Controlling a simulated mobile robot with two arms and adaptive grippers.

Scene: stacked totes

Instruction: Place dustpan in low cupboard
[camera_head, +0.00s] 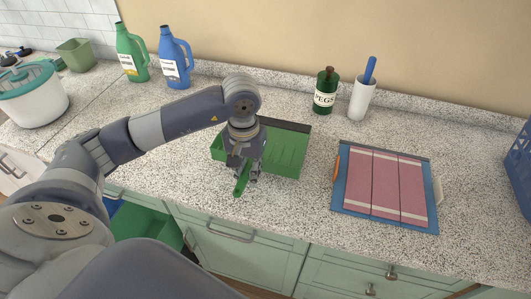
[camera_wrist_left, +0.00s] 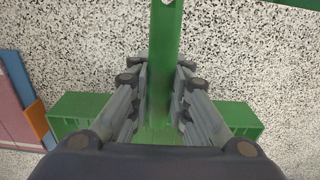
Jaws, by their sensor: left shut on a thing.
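The green dustpan (camera_head: 285,150) lies on the speckled counter, its pan toward the wall and its handle (camera_head: 242,180) toward the front edge. My left gripper (camera_head: 243,172) is over it, shut on the handle. In the left wrist view the green handle (camera_wrist_left: 164,60) runs between the fingers of my left gripper (camera_wrist_left: 158,85), and parts of the pan (camera_wrist_left: 82,104) show on both sides. A low opening under the counter at the lower left shows a green container (camera_head: 145,226) and something blue; my arm partly hides it. My right gripper is not in view.
A blue tray with pink panels (camera_head: 340,190) lies to the right of the dustpan. A green pegs jar (camera_head: 325,92), a white holder (camera_head: 361,100), and green (camera_head: 131,55) and blue (camera_head: 174,62) bottles stand along the back. A blue crate (camera_head: 519,165) is at the right edge.

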